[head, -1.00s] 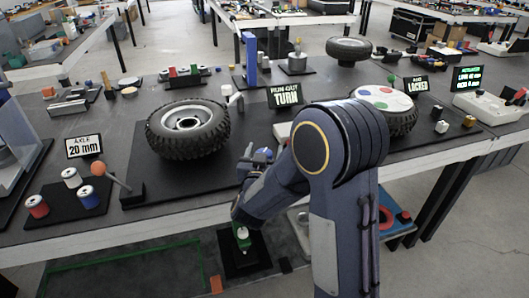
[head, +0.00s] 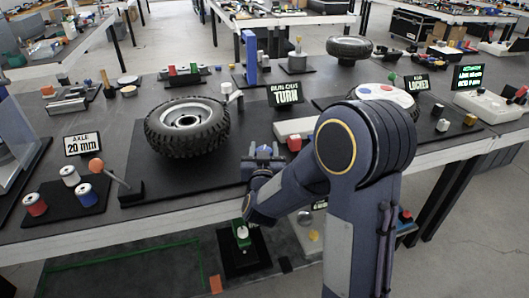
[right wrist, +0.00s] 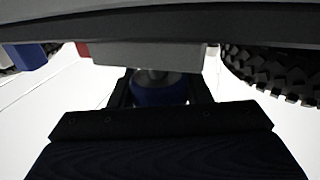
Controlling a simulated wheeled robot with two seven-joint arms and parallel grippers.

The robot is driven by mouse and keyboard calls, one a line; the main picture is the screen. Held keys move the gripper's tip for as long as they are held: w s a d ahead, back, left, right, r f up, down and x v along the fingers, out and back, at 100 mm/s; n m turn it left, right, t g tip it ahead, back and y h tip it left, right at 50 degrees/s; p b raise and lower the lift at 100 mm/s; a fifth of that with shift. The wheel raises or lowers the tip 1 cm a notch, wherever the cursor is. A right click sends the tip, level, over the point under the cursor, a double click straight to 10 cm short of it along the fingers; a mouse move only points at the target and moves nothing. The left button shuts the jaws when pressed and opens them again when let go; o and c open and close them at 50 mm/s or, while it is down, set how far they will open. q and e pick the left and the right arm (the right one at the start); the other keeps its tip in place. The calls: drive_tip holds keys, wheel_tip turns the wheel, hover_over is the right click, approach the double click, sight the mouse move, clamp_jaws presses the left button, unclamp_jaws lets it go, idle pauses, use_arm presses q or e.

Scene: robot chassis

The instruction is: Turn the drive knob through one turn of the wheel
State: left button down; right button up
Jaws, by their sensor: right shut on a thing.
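The wheel (head: 187,128), a black knobbly tyre with a pale rim, lies flat above a black plate on the bench. It also shows at the right of the right wrist view (right wrist: 282,72). My right gripper (head: 263,158) is at the bench's front edge, right of the wheel. In the right wrist view, its two dark fingers are shut on a round blue knob (right wrist: 155,90) with a metal shaft end. In the head view the knob is largely hidden by the gripper, so its turn angle cannot be told. My left gripper is not in view.
A white block (head: 297,127) and a red piece (head: 294,143) stand right of the gripper. A TURN sign (head: 287,95) is behind. A second wheel (head: 388,94) lies to the right. An orange-tipped lever (head: 96,165) and several spools are left.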

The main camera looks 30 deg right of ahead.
drive_tip(key=n+y+b, duration=0.1)
drive_tip(key=y+b, duration=0.1)
drive_tip(key=n+t+y+b, duration=0.1)
drive_tip(key=n+y+b, duration=0.1)
drive_tip(key=n+t+y+b, duration=0.1)
drive_tip(key=y+b, duration=0.1)
drive_tip(key=b, duration=0.1)
drive_tip(key=shift+a+f+n+y, duration=0.25)
drive_tip(key=shift+f+n+y, duration=0.05)
drive_tip(key=shift+w+a+r+n+t+y+b, duration=0.15)
drive_tip(key=shift+n+y+b, duration=0.2)
drive_tip(key=shift+y+b, duration=0.2)
drive_tip(key=shift+s+r+n+t+y+b, duration=0.1)
drive_tip(key=shift+n+t+y+b, duration=0.05)
drive_tip(key=shift+n+y+b, duration=0.3)
drive_tip(key=o, duration=1)
drive_tip(key=s, duration=0.7)
drive_tip(key=shift+s+a+p, duration=0.1)
drive_tip(key=shift+s+p, duration=0.25)
drive_tip(key=shift+s, duration=0.05)
